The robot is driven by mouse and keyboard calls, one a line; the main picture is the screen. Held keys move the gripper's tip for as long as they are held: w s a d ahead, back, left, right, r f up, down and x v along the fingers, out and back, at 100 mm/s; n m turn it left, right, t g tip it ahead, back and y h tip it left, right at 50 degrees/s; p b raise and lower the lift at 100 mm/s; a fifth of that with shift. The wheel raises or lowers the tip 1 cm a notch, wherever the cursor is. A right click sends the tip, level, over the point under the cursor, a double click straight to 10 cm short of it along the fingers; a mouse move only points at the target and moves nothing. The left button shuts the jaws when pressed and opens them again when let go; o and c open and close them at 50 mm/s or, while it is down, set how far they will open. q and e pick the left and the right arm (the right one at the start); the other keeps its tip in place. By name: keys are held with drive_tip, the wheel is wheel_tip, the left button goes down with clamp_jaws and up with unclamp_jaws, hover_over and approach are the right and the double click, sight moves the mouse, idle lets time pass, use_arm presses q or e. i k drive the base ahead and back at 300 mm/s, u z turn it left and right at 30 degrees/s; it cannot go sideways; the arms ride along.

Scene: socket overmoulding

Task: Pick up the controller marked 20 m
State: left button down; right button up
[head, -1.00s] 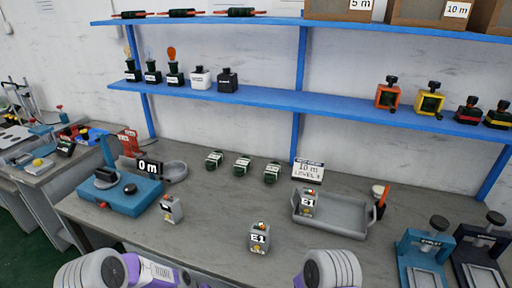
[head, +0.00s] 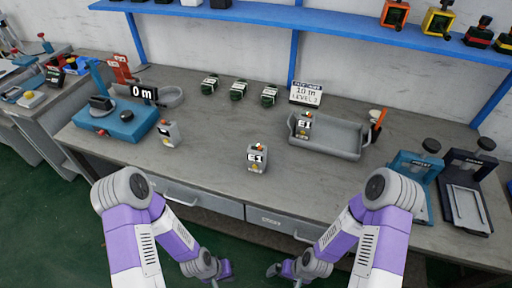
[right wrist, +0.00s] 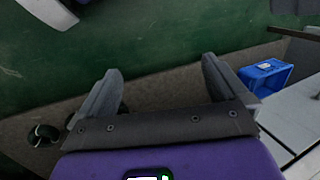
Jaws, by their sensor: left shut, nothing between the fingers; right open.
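Several small grey boxes with black-and-white labels could be controllers. One box (head: 257,158) stands at the middle front of the bench, its label reading something like "E1". A second box (head: 168,134) stands beside the blue scale, its label turned partly away. A third box (head: 303,126) stands in the grey tray. I cannot read "20 m" on any of them. My left gripper (head: 225,270) is shut and empty, low in front of the bench. My right gripper (head: 275,271) is also below the bench front; the right wrist view shows its jaws (right wrist: 160,72) open and empty.
The grey tray (head: 340,152) lies right of centre before a "10 m" sign (head: 306,93). Three dark green parts (head: 238,90) stand at the back. Presses (head: 412,180) stand at right. Drawers (head: 285,222) front the bench.

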sight(257, 157)
drive_tip(key=u, duration=0.55)
drive_tip(key=k, duration=0.65)
drive_tip(key=u, duration=0.75)
drive_tip(key=i, duration=1.25)
drive_tip(key=z, duration=0.85)
